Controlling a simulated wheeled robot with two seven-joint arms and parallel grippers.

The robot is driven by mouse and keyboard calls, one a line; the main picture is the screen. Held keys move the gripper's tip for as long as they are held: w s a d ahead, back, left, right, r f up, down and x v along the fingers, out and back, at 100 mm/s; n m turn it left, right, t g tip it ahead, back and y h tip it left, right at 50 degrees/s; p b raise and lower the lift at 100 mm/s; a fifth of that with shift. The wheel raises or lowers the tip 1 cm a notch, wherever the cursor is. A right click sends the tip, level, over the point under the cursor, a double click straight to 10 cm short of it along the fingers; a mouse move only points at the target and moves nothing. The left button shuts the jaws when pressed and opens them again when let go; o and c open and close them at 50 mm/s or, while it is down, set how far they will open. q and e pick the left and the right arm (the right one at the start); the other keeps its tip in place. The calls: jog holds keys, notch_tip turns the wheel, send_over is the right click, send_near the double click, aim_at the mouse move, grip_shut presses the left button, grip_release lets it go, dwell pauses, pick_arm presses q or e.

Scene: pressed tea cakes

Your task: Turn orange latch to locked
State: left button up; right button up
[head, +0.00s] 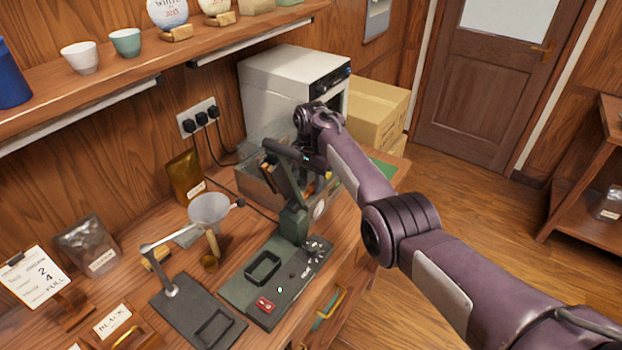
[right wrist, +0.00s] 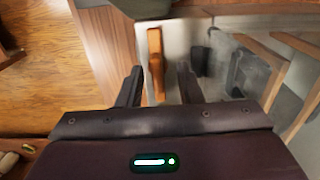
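The orange latch (right wrist: 155,62) shows in the right wrist view as an upright bar on a pale, clear-looking panel. My right gripper (right wrist: 160,80) is open, with one dark finger on each side of the latch in the picture. The latch looks nearer the left finger; I cannot tell whether they touch. In the head view my right arm reaches to the wooden box with clear sides (head: 250,185) behind the press, and its hand hides part of it. I cannot make out the latch for certain there. My left gripper is in neither view.
A dark green press (head: 291,222) with a raised lever stands close in front of the box. A white oven-like appliance (head: 285,78) and cardboard boxes (head: 377,112) stand behind. A funnel (head: 209,208) on a stand is to the left. A shelf (head: 150,75) runs above.

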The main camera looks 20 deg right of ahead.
jog(key=shift+d, duration=0.1)
jog(key=shift+s+d, duration=0.1)
jog(key=shift+s, duration=0.05)
jog(key=c, duration=0.7)
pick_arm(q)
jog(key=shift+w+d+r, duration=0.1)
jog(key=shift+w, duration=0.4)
pick_arm(e)
grip_shut()
